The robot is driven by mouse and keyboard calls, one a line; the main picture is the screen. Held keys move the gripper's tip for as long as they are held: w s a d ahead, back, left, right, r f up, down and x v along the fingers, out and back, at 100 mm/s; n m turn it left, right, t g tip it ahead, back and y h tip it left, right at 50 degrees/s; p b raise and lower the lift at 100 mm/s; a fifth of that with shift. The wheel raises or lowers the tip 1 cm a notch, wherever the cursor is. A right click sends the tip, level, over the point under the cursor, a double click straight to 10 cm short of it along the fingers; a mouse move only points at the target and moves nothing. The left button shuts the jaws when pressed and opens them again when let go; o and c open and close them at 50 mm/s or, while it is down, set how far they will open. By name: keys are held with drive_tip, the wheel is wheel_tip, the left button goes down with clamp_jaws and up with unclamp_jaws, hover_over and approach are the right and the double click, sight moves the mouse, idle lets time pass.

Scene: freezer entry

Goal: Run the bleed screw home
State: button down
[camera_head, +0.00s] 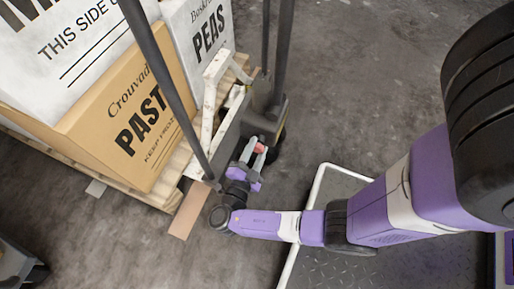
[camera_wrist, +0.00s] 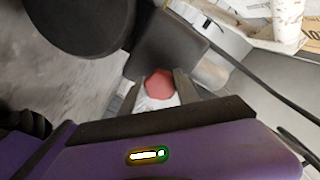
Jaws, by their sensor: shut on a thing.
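The bleed screw shows as a small red head (camera_wrist: 159,84) in the wrist view, between my two grey fingers. In the head view the red head (camera_head: 259,148) is a small spot low on the pallet truck (camera_head: 228,115). My gripper (camera_wrist: 158,92) is shut on the red screw head, one finger on each side. It also shows in the head view (camera_head: 256,152), reaching in at the truck's pump end. The screw's shank is hidden, so I cannot tell how deep it sits.
A wooden pallet (camera_head: 150,195) carries a brown pasta carton (camera_head: 150,135) and white cartons, left of the truck. Dark handle bars rise close beside my gripper. A flat brown piece (camera_head: 190,210) lies on the floor. The concrete floor (camera_head: 370,70) at upper right is clear.

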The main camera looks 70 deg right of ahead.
drive_tip(key=shift+m, duration=0.6)
drive_tip(key=c, duration=0.9)
unclamp_jaws()
drive_tip(key=shift+a, duration=0.1)
